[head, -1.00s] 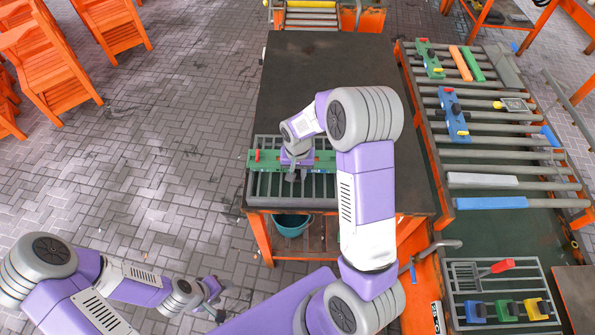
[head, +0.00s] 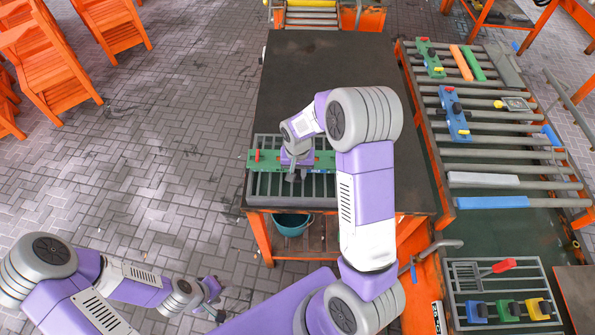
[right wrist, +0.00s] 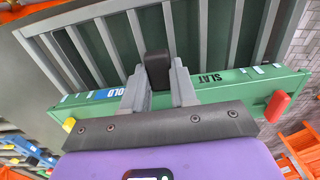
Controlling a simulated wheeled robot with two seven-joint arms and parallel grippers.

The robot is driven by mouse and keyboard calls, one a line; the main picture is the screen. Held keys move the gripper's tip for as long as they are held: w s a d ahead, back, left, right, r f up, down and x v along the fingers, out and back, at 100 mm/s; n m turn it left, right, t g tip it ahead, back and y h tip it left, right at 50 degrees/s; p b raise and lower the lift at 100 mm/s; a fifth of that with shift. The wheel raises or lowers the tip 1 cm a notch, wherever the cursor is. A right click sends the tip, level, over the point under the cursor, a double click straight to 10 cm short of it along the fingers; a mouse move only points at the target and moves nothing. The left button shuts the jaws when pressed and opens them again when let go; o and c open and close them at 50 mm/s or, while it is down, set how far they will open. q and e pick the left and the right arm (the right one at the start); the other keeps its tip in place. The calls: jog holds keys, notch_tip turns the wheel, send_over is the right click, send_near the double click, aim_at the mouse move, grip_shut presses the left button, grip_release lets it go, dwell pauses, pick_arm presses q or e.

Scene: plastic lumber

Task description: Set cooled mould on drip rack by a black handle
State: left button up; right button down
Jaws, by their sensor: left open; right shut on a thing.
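The mould is a long green bar (head: 325,160) lying across the drip rack (head: 265,190) on the dark table. In the right wrist view the mould (right wrist: 218,90) bears the word SLAT, a blue label, and red and yellow end knobs. My right gripper (head: 295,174) is over its middle. In the right wrist view my right gripper (right wrist: 158,92) is shut on the mould's black handle (right wrist: 157,66). The mould looks level and close to the rack bars (right wrist: 107,50); I cannot tell whether it touches them. My left gripper (head: 214,302) is open and empty, low at the left.
A roller conveyor (head: 490,155) at the right carries other moulds, a green one (head: 430,58) and a blue one (head: 453,113). A tray (head: 505,266) with coloured clamps lies at lower right. A teal bucket (head: 291,224) stands beneath the table. The table's far part (head: 310,75) is clear.

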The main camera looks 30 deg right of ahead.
jog(key=shift+f, duration=0.15)
dwell(0.5)
jog(key=shift+c, duration=2.1)
grip_release()
jog(key=shift+s, duration=0.1)
jog(key=shift+r+p, duration=2.4)
jog(key=shift+r, duration=1.15)
jog(key=shift+f, duration=0.1)
